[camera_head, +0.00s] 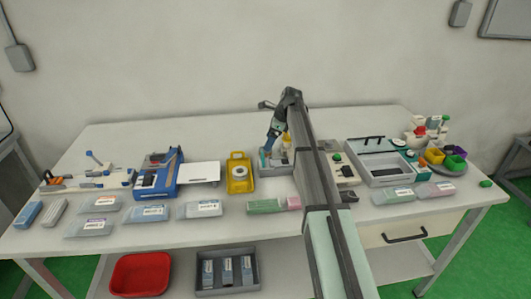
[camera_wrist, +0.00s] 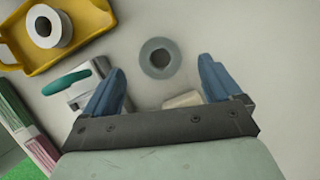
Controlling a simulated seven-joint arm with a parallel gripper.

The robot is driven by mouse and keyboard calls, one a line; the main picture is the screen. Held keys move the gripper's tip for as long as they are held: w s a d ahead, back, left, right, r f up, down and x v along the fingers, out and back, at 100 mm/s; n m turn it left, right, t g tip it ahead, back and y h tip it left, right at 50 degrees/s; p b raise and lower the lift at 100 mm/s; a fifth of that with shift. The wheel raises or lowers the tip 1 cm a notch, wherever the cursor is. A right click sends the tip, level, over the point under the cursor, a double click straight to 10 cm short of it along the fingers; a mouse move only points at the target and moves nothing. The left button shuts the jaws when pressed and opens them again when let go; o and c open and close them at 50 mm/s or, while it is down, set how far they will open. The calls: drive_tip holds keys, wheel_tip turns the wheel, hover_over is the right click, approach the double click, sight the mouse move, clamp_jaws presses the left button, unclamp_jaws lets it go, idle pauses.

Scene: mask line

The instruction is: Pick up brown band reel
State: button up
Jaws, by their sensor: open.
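In the wrist view a round grey reel (camera_wrist: 160,42) with a brownish centre lies flat on the white bench. It is the only reel there that looks at all brown. My gripper (camera_wrist: 162,70) is open, with its two blue fingers apart and the reel showing in the gap toward their tips. I cannot tell how high above the reel the fingers are. A white reel (camera_wrist: 37,27) with a dark hole sits in a yellow tray (camera_wrist: 20,62). In the head view my gripper (camera_head: 267,149) points down just right of the yellow tray (camera_head: 240,187); the grey reel is not clear there.
A teal-handled grey tool (camera_wrist: 75,95) lies left of my fingers, close to the left one. A cream piece (camera_wrist: 182,99) shows between the fingers. A blue device (camera_head: 160,172) stands further left.

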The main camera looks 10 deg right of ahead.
drive_tip(key=shift+d+x, duration=0.2)
drive_tip(key=shift+x, duration=2.15)
drive_tip(key=shift+s+f, duration=0.1)
drive_tip(key=shift+c, duration=0.2)
drive_tip(key=c, duration=1.1)
